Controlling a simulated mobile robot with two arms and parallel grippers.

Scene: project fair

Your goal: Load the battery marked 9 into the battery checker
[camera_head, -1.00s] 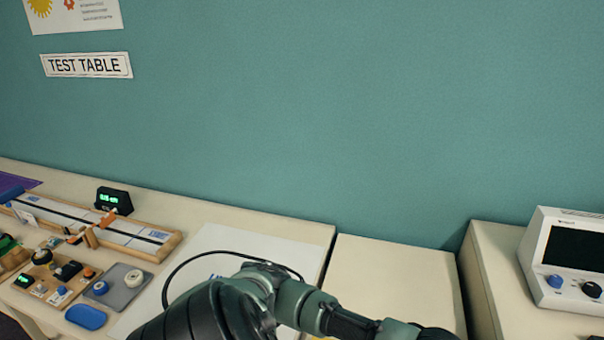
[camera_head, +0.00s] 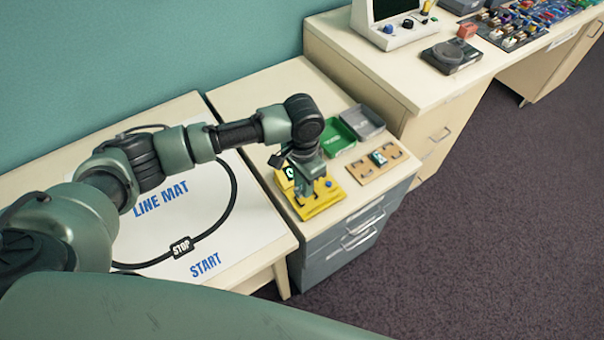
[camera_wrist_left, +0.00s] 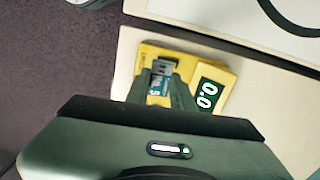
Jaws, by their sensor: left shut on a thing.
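The yellow battery checker (camera_head: 322,203) stands on the drawer cabinet, with a blue round part at its right. Its display (camera_wrist_left: 207,94) reads 0.0 in the left wrist view. My left gripper (camera_head: 305,189) points down over the checker. In the left wrist view my left gripper (camera_wrist_left: 160,90) is shut on a grey and blue battery (camera_wrist_left: 162,68). The battery's mark is too small to read, and I cannot tell whether it touches the checker's bay. My right gripper is not in view.
A wooden board (camera_head: 362,173) with a dark device lies right of the checker. Behind it are a green tray (camera_head: 336,139) and a grey tray (camera_head: 366,121). The white line mat (camera_head: 215,232) with a black loop lies left. A higher desk (camera_head: 400,82) with instruments stands at the back right.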

